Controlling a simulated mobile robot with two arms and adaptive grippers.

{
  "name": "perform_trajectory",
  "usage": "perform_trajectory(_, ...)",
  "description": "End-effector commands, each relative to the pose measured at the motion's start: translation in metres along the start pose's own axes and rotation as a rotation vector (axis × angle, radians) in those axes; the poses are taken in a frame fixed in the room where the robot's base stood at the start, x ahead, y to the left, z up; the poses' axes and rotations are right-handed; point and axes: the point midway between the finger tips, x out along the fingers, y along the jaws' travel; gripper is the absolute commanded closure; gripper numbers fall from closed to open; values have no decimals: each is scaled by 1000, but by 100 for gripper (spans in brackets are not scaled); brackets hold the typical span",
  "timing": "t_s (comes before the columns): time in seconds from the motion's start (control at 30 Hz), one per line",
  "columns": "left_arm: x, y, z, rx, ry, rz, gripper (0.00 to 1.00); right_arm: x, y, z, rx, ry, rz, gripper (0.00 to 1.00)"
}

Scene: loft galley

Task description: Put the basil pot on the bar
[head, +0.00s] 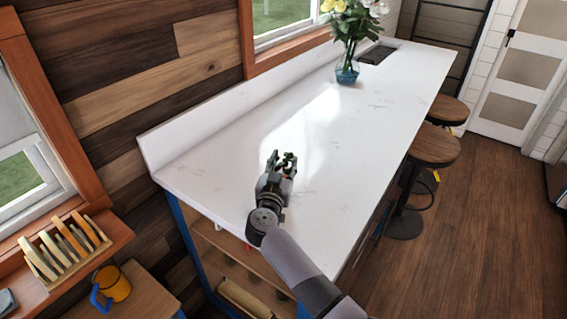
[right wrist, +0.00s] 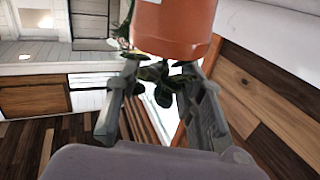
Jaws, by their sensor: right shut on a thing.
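My right gripper (head: 283,160) is over the near part of the white bar (head: 345,125) in the head view; its height above the top is hard to judge. In the right wrist view, the basil pot (right wrist: 175,28) is an orange terracotta pot with dark green leaves (right wrist: 158,82). It appears with its leaves below the pot in that picture. The right gripper (right wrist: 160,90) is shut on the basil pot, with leaves between its fingers. In the head view I cannot make out the orange pot. My left gripper is out of view.
A glass vase of flowers (head: 347,72) stands at the bar's far end, near a dark inset (head: 377,54). Wooden stools (head: 434,146) line the right side. Most of the bar top is clear.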

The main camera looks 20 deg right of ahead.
Motion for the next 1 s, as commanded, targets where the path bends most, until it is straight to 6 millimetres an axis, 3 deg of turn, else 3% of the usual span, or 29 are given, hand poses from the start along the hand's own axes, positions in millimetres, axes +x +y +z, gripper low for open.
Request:
perform_trajectory(0.1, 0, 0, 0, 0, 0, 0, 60, 0, 0, 1, 0, 1, 0, 100)
perform_trajectory(0.13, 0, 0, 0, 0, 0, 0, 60, 0, 0, 2, -1, -1, 0, 64)
perform_trajectory(0.4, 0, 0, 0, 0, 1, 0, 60, 0, 0, 2, 0, 0, 0, 46)
perform_trajectory(0.77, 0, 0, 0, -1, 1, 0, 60, 0, 0, -1, 2, 1, 0, 44)
perform_trajectory(1.0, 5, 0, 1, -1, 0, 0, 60, -35, -1, 2, 4, -4, -2, 44)
